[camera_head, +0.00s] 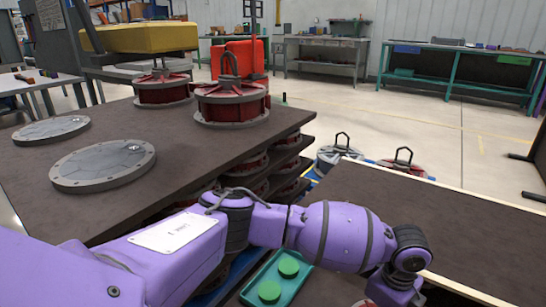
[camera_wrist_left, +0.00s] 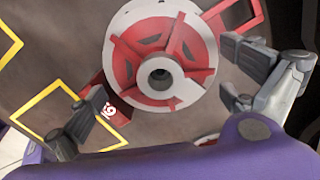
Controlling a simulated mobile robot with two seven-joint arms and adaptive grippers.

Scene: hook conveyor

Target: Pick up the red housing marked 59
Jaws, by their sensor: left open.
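In the left wrist view, a round red housing (camera_wrist_left: 122,72) with a pale rim and a dark centre hole lies on a dark surface. Its red tab at the lower left carries white digits, partly covered by a finger and hard to read; a second marked red tab shows at the upper right. My left gripper (camera_wrist_left: 163,84) is open, its fingers on opposite sides of the housing. I cannot tell whether they touch it. In the head view my left arm reaches across to the lower right, and its fingers are out of frame. My right gripper is not in view.
Red hooked housings (camera_head: 231,108) (camera_head: 163,90) stand on stacked dark trays with grey lids (camera_head: 103,166) (camera_head: 52,130). A green two-button box (camera_head: 289,268) is below my arm. More hooked units (camera_head: 338,154) (camera_head: 403,164) stand behind the dark right-hand surface (camera_head: 450,215).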

